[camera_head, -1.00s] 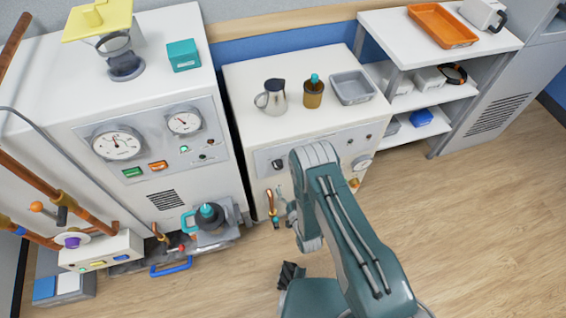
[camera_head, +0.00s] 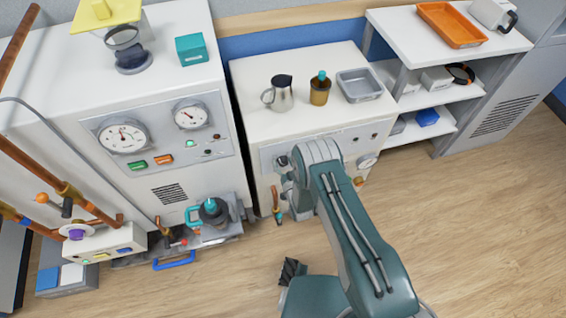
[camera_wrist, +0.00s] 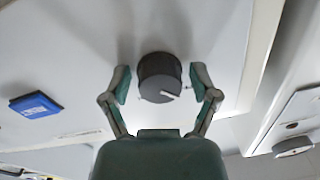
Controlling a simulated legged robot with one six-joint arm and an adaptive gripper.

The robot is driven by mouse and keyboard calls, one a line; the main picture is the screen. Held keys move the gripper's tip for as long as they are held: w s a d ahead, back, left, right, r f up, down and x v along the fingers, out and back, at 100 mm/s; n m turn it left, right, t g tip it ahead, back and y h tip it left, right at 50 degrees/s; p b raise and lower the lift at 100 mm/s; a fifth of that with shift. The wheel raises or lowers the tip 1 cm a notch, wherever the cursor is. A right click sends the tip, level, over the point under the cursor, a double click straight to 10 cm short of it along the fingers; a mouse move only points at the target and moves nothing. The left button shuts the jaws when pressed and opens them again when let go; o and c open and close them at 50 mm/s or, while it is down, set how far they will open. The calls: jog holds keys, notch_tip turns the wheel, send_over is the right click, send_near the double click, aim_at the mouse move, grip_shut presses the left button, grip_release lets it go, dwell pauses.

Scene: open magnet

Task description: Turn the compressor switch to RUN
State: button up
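The compressor switch looks to be a dark round knob (camera_wrist: 160,77) with a white pointer line, on a pale panel in the wrist view. The pointer slants toward the lower right of that view. My gripper (camera_wrist: 160,88) is open, with one finger on each side of the knob. Small gaps seem to show between fingers and knob. In the head view the dark knob (camera_head: 282,160) is at the left of the middle cabinet's front panel, and my gripper (camera_head: 289,180) is just in front of it, partly hidden by my arm. No RUN lettering is readable.
The middle cabinet (camera_head: 245,95) carries a metal jug (camera_head: 281,96), a brown bottle (camera_head: 320,91) and a grey tray (camera_head: 360,86). A copper-coloured handle (camera_head: 276,203) hangs below the panel. Floor at right is clear.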

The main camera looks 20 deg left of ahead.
jog(key=shift+d, duration=0.1)
jog(key=c, duration=0.6)
jog(key=shift+c, duration=0.2)
jog(key=shift+m, duration=0.3)
jog(key=m, duration=0.3)
jog(key=shift+m, duration=0.4)
jog(key=m, duration=0.3)
jog(key=shift+m, duration=0.3)
jog(key=m, duration=0.4)
jog(key=shift+m+t, duration=0.3)
jog(key=shift+m, duration=0.1)
jog(key=shift+d+m+h, duration=0.1)
jog(key=shift+m+h, duration=0.2)
jog(key=shift+m, duration=1.4)
jog(key=shift+f, duration=0.1)
jog(key=shift+m, duration=0.3)
